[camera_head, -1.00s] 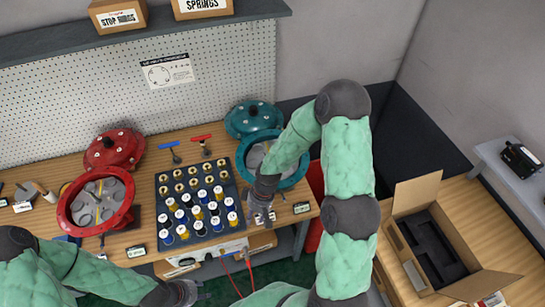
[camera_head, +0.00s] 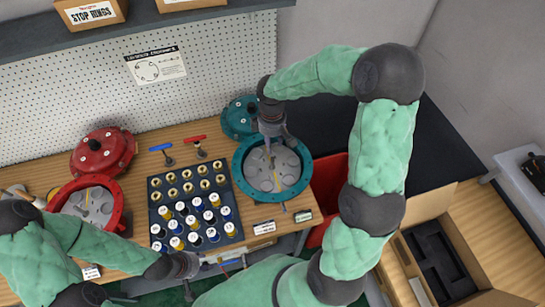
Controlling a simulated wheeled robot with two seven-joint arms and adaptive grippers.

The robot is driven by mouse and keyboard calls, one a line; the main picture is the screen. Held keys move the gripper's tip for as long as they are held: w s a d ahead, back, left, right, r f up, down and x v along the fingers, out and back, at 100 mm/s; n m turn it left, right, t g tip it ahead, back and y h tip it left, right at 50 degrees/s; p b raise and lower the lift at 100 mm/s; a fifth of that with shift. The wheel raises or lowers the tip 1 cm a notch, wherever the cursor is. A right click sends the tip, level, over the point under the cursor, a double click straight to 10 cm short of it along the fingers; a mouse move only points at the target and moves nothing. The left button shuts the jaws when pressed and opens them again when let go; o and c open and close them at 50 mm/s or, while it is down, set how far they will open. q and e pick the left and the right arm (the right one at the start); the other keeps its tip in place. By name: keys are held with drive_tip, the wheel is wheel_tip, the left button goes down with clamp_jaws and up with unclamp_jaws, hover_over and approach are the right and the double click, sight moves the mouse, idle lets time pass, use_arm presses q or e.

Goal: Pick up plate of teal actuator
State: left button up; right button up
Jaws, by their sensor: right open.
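The teal actuator (camera_head: 300,198) stands open on the right part of the workbench as a round flanged housing. Inside it lies a grey round plate (camera_head: 284,183) with several round discs or recesses and a slim centre stem. My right gripper (camera_head: 269,146) is open and points down over the back of the housing, close above the plate, hiding part of it. I cannot tell whether it touches. The teal cover (camera_head: 238,118) lies behind, partly hidden by my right arm. My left gripper (camera_head: 194,266) is low at the bench's front edge, and its fingers are unclear.
A red actuator (camera_head: 60,196) with its red cover (camera_head: 103,150) stands left, partly behind my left arm. A dark rack (camera_head: 165,212) of capped parts sits between the actuators. Blue (camera_head: 161,148) and red-handled (camera_head: 194,143) tools lie behind it. An open cardboard box (camera_head: 465,205) is at right.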

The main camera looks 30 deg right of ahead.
sight(272, 157)
drive_tip(key=f, duration=0.4)
drive_tip(key=shift+s+a+f, duration=0.15)
drive_tip(key=shift+s+f, duration=0.1)
drive_tip(key=shift+f, duration=0.5)
drive_tip(key=f, duration=0.4)
drive_tip(key=shift+s, duration=0.25)
drive_tip(key=shift+f, duration=0.5)
drive_tip(key=shift+w+r, duration=0.1)
clamp_jaws()
